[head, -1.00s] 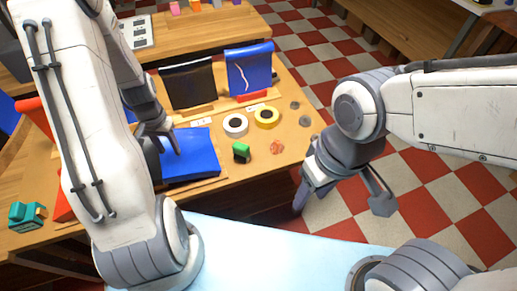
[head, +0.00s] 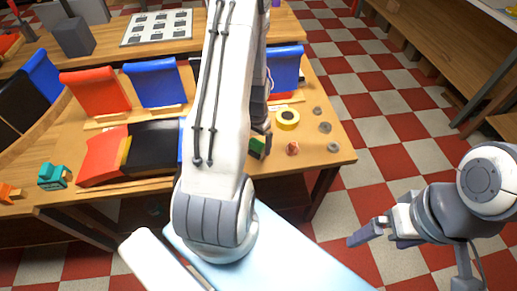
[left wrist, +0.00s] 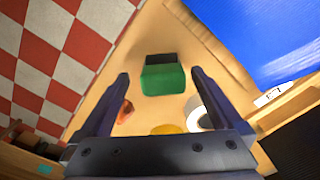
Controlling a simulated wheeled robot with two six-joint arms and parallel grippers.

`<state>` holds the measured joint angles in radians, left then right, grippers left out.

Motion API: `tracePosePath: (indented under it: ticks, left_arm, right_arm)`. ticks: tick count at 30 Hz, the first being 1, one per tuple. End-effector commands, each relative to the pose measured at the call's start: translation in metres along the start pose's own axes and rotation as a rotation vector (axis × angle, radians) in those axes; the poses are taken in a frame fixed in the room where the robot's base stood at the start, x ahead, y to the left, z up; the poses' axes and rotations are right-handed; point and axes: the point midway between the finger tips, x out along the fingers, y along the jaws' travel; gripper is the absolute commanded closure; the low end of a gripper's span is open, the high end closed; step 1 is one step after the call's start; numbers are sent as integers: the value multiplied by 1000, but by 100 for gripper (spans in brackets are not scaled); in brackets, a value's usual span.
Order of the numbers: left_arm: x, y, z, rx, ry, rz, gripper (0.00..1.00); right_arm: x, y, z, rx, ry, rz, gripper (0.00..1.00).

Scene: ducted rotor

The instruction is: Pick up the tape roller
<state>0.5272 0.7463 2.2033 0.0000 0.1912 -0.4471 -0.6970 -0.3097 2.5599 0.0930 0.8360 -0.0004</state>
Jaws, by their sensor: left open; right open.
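No thing is marked as the tape roller; a green block with a dark top (head: 258,147) sits near the front right of the wooden table. In the left wrist view the green block (left wrist: 163,78) lies in line between my open left fingers (left wrist: 160,73); I cannot tell the height gap. A yellow tape roll (head: 288,118) lies behind the block. A white tape roll (left wrist: 198,112) lies right of it in the left wrist view. In the head view my left gripper (head: 261,112) is partly hidden by its arm. My right gripper (head: 375,241) is open and empty off the table's right side.
A small orange-red piece (head: 292,148) lies right of the block, with several grey discs (head: 325,127) beyond. Red, blue and black panels (head: 95,92) fill the table's left and back. A teal item (head: 54,176) stands at left. Checkered floor (head: 400,130) is open at right.

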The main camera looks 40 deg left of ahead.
Motion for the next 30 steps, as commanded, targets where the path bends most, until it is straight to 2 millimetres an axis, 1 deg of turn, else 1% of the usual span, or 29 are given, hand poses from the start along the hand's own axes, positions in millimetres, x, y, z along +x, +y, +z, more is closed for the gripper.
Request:
tracePosePath:
  ticks: [7,9,12,15,20,21,23,24,26,27,28,29,30]
  left_arm:
    - [28,-2,-4,0,-5,2,0]
    - [38,-2,-5,1,-4,2,0]
    - [47,-2,-6,1,-2,1,0]
    - [51,-2,-6,1,-1,1,0]
    - [51,-2,-6,2,0,0,0]
    - [51,-2,-6,2,0,0,4]
    - [51,-2,-6,2,0,0,27]
    - [51,-2,-6,2,0,0,42]
    - [51,-2,-6,2,-1,0,65]
    - [51,-2,-6,2,-1,0,80]
    - [51,-2,-6,2,-1,0,92]
    - [51,-2,-6,2,0,0,100]
    - [51,-2,-6,2,0,0,100]
  right_arm:
    - [-9,-1,0,0,0,0,0]
    - [-10,-1,-1,0,0,0,0]
    - [-11,-1,-1,0,0,0,0]
    - [-11,-1,-1,0,0,0,0]
    - [-10,-1,0,0,0,0,0]
    - [-10,-1,0,0,0,0,0]
    - [-10,-1,0,0,0,0,0]
    - [-10,-1,0,0,0,0,0]
    - [-10,-1,0,0,0,0,0]
    - [-10,-1,0,0,0,0,0]
    - [-10,-1,0,0,0,0,0]
    - [-10,-1,0,0,0,0,0]
    - [-10,-1,0,0,0,0,0]
